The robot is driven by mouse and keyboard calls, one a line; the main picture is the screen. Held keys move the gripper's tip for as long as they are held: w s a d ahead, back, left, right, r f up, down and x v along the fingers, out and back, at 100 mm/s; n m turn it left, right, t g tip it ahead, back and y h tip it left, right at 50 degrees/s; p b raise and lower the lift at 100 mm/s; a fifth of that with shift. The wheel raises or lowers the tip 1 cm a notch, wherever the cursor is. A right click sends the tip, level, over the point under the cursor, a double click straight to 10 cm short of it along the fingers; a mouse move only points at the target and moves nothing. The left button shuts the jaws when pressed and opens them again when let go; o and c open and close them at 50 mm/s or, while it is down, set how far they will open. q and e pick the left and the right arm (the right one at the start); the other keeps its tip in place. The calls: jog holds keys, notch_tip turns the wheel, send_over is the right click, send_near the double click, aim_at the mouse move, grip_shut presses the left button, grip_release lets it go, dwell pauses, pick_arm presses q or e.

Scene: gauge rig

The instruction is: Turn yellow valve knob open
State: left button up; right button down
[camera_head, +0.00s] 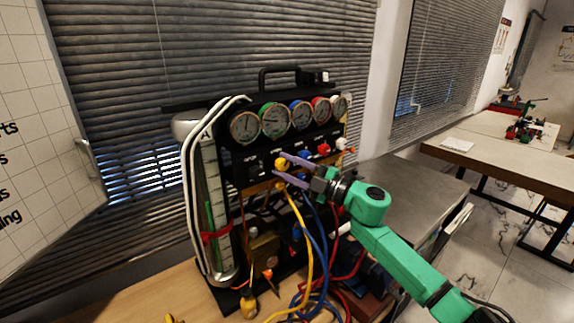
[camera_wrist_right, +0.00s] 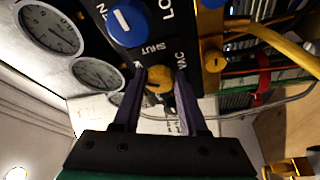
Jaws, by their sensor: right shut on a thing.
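The yellow valve knob (camera_head: 281,162) is on the black front panel of the gauge rig (camera_head: 240,170), below the row of dials. My right gripper (camera_head: 279,168) comes in from the right with its purple fingers at the knob. In the right wrist view the yellow knob (camera_wrist_right: 158,76) sits between the two fingertips (camera_wrist_right: 160,82), and the gripper is shut on it. The fingers cover its sides, and I cannot tell its exact turn angle. The panel lettering "SHUT" and "VAC" shows beside it. My left gripper is not in view.
A blue knob (camera_head: 305,156), a red knob (camera_head: 323,149) and a white knob (camera_head: 340,143) stand right of the yellow one. Yellow hose (camera_head: 306,240), blue and red hoses hang below the panel. A clear tube with white hoses (camera_head: 190,165) stands at the left.

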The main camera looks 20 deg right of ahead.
jog(key=n, duration=0.1)
jog(key=n+g+p, duration=0.1)
jog(key=n, duration=0.2)
jog(key=shift+r+g+h+p, duration=0.25)
jog(key=shift+g+h+p, duration=0.05)
jog(key=shift+g+p, duration=0.1)
jog(key=shift+f+n+h+p, duration=0.1)
jog(key=shift+n+h+p, duration=0.3)
jog(key=shift+n, duration=0.8)
jog(key=shift+g, duration=0.3)
jog(key=shift+c, duration=2.2)
grip_release()
